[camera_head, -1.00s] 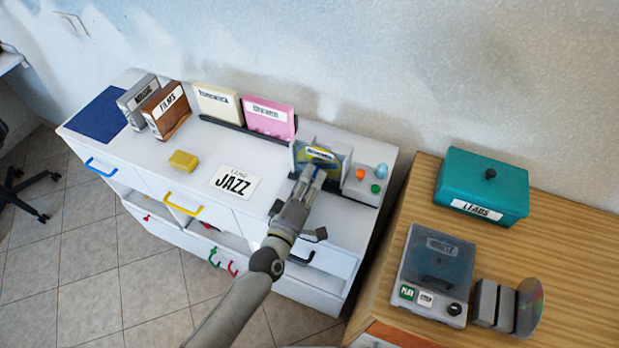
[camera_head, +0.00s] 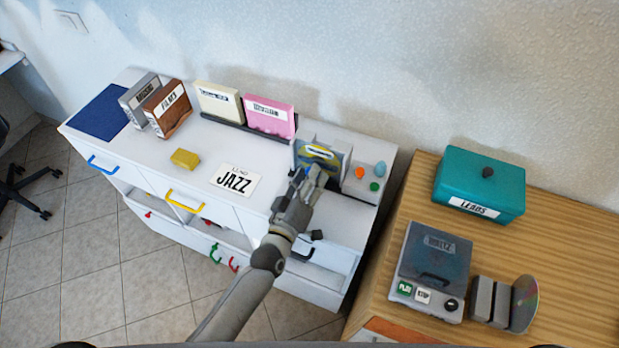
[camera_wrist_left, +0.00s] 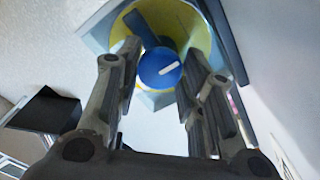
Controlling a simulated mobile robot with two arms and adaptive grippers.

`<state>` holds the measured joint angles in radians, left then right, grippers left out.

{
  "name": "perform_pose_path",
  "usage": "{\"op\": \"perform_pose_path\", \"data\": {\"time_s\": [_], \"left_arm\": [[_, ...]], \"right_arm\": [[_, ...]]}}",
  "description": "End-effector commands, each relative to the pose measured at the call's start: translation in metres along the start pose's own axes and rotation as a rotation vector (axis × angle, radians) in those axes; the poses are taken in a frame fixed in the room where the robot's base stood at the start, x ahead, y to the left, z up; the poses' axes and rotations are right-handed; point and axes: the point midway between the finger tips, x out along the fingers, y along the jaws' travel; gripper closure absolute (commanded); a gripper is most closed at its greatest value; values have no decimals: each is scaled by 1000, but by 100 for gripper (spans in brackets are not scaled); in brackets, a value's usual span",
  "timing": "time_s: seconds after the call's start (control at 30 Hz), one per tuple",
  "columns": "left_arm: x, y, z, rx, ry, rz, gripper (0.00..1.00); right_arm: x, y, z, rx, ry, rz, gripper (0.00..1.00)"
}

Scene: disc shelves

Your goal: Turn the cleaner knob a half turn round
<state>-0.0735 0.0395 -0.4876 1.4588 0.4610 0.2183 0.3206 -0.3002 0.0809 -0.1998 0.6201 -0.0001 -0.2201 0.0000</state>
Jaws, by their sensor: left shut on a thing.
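My left gripper (camera_head: 318,172) reaches the front of the cleaner. In the left wrist view its two fingers (camera_wrist_left: 162,82) stand on either side of the knob and are shut on it. In the head view the gripper hides the knob. My right gripper is not in view.
Orange, blue and green small parts (camera_head: 374,186) sit right of the cleaner. A JAZZ card (camera_head: 236,180) and a yellow block (camera_head: 185,158) lie to the left. Pink (camera_head: 270,117) and cream cases stand behind. A wooden table (camera_head: 545,235) is at right, across a gap.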

Motion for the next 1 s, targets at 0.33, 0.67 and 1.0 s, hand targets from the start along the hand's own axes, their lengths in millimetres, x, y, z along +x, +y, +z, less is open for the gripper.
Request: {"op": "perform_pose_path", "data": {"time_s": [0.33,0.67,1.0], "left_arm": [[-1,-2,2,5,-5,-3,52],[0,-1,1,2,-2,-1,42],[-38,-2,2,2,-4,-3,42]], "right_arm": [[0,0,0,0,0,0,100],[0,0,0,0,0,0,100],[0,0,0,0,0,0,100]]}}
